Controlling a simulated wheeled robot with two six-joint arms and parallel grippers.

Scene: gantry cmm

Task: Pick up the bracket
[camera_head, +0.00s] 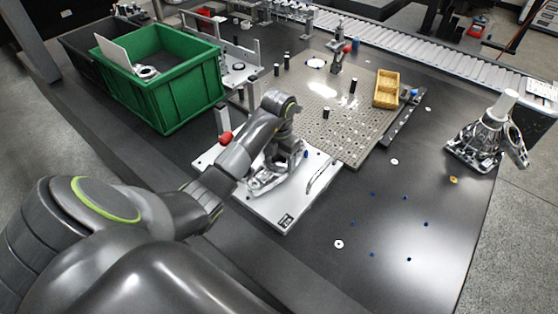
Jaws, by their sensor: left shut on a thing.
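My left arm comes in from the lower left, and its gripper (285,160) points down over a white fixture plate (285,214). The gripper is shut on a silver metal bracket (262,182), which is at the plate and partly hidden by my arm and gripper. The fingertips are hard to make out, and I cannot tell whether the bracket touches the plate. My right gripper is not in view.
A perforated plate (350,135) with pegs and a yellow tray (387,88) lies behind. A green bin (185,95) stands at the left. A silver casting (482,135) stands at the right. The dark table's front right is mostly clear, with small dots and washers.

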